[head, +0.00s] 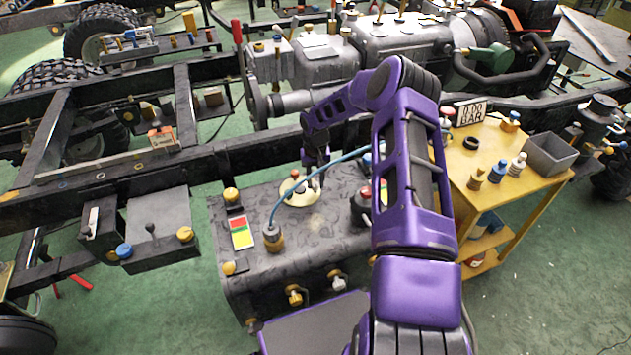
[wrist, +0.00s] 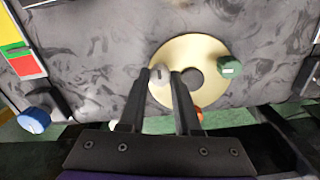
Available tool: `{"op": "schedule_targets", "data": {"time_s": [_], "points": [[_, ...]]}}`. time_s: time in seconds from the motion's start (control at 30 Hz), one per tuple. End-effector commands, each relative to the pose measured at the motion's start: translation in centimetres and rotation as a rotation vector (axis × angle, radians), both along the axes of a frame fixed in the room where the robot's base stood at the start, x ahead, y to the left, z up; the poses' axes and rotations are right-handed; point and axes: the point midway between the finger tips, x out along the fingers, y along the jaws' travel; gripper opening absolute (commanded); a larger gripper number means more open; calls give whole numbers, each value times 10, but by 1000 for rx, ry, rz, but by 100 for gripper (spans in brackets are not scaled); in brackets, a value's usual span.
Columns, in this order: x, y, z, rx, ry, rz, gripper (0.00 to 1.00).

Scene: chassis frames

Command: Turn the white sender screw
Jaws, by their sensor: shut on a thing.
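The white sender screw (wrist: 159,72) has a pale round head with a dark slot. It sits at the left edge of a round cream sender plate (wrist: 205,45) with a dark centre hole. My gripper (wrist: 161,78) is shut on the white screw, a finger on each side of it. A green screw (wrist: 230,67) sits on the plate's right side, and an orange-red one (wrist: 199,115) shows partly behind the right finger. In the head view, my gripper (head: 317,178) reaches down to the plate (head: 300,199) on top of the black tank; the white screw cannot be made out clearly there.
A red, yellow and green label (head: 241,231) lies left. A yellow cart (head: 515,192) stands to the right.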

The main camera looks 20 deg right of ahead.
Motion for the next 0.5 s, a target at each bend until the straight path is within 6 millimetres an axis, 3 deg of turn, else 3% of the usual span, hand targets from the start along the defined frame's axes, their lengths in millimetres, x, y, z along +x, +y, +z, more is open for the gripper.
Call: {"op": "schedule_targets", "data": {"time_s": [0.5], "points": [[0,0,0,-1,-1,59,0]]}}
